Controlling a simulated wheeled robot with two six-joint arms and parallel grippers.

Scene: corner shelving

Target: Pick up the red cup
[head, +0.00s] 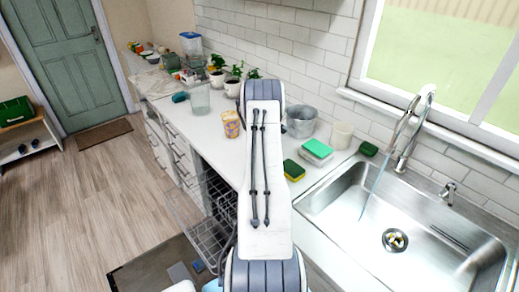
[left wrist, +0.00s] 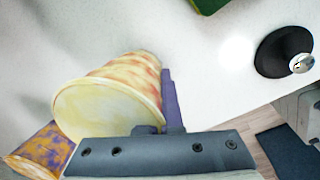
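A cup mottled red and yellow (left wrist: 125,82) lies large in the left wrist view, its pale yellow round end facing the camera. My left gripper (left wrist: 150,130) shows as a dark grey body with one purple finger along the cup's right side. The other finger is hidden, so I cannot tell whether the gripper is closed on the cup. No plainly red cup shows in the head view, where my arm covers the middle of the counter. My right gripper is not in view.
A yellow and purple patterned cup (head: 231,124) stands left of my arm; a similar one shows in the left wrist view (left wrist: 38,150). A glass jar (head: 200,100), metal bucket (head: 301,122), sponges (head: 294,170) and sink (head: 420,215) are around. An open dishwasher rack (head: 210,235) lies below.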

